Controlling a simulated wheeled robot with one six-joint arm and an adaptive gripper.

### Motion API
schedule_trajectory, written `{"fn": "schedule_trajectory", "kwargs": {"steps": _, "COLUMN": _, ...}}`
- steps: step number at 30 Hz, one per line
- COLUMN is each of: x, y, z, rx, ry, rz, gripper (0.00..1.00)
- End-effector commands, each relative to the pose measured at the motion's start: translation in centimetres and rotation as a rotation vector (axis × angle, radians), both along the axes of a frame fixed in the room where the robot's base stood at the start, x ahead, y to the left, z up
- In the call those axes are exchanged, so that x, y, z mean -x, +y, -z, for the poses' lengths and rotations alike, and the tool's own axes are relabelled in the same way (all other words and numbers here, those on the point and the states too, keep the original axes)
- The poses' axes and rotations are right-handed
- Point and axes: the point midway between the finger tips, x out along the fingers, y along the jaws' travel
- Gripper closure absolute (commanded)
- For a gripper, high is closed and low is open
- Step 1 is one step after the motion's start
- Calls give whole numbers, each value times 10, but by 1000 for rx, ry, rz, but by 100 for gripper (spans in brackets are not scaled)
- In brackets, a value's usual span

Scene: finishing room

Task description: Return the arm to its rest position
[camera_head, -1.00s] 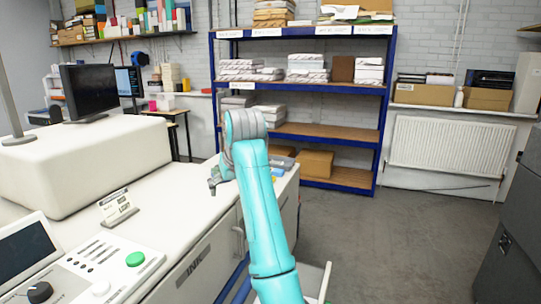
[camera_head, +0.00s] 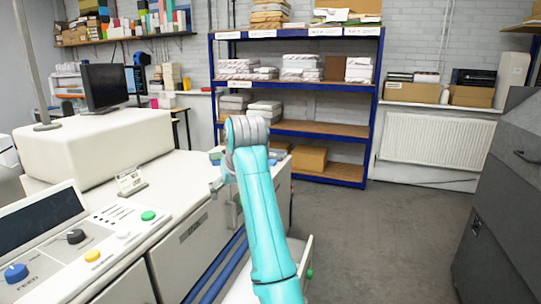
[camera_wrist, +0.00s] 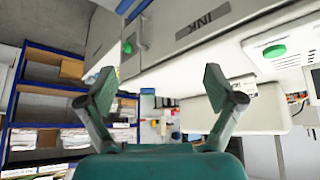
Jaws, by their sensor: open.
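My teal arm rises in the middle of the head view, with its grey wrist bent over toward the counter. My gripper (camera_head: 217,186) shows small beside the machine's front edge, partly hidden by the arm. In the wrist view my gripper (camera_wrist: 157,88) has its two fingers spread wide apart with nothing between them. The wrist picture is tilted over, with the machine front marked INK (camera_wrist: 207,22) above the fingers.
The white machine (camera_head: 95,150) with its control panel (camera_head: 85,238) fills the left. A blue shelf rack (camera_head: 371,120) holds paper stacks and boxes at the back. A grey cabinet (camera_head: 510,200) stands at right. The floor (camera_head: 375,245) between is clear.

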Motion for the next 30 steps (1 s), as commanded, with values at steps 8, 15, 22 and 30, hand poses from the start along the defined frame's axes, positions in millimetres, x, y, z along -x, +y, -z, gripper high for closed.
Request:
{"fn": "schedule_trajectory", "kwargs": {"steps": 8, "x": -3, "y": -8, "z": 40, "rx": -6, "ry": -12, "rz": 14, "gripper": 9}}
{"fn": "schedule_trajectory", "kwargs": {"steps": 15, "x": -4, "y": -20, "z": 91, "rx": -18, "ry": -38, "rz": 33, "gripper": 9}}
{"fn": "schedule_trajectory", "kwargs": {"steps": 22, "x": 6, "y": -44, "z": 176, "rx": -35, "ry": -79, "rz": 66, "gripper": 9}}
{"fn": "schedule_trajectory", "kwargs": {"steps": 30, "x": 41, "y": -81, "z": 278, "rx": -58, "ry": -146, "rz": 111, "gripper": 9}}
